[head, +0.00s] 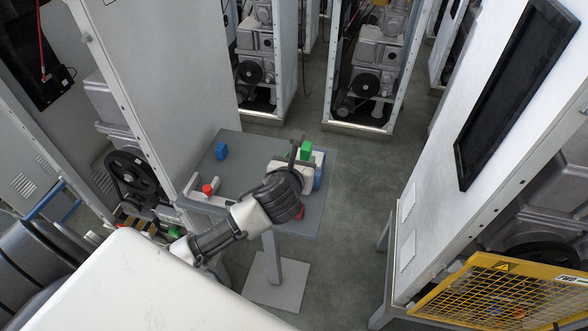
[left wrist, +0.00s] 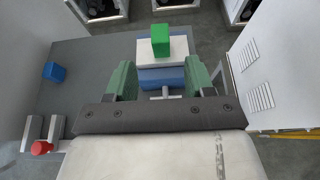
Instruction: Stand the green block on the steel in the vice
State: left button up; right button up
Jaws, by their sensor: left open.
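The green block (head: 306,150) stands upright on top of a pale, flat-topped piece at the far right side of the table. In the left wrist view the green block (left wrist: 160,40) rests on this pale piece (left wrist: 178,47), just beyond the blue vice (left wrist: 160,76). I cannot tell how much of the pale piece is steel and how much is vice jaw. My left gripper (left wrist: 160,80) is open, its two green fingers apart on either side of the vice, with the block beyond the fingertips and not between them. In the head view my left wrist hides much of the vice (head: 318,180).
A blue block (head: 221,151) sits at the table's back left. A red-topped part on a pale fixture (head: 207,189) is at the left edge. The grey table (head: 240,165) is clear between them. Tall cabinets stand left and right; a yellow mesh guard (head: 500,290) is at lower right.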

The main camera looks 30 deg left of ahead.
pick_arm(q)
jog(key=shift+v, duration=2.15)
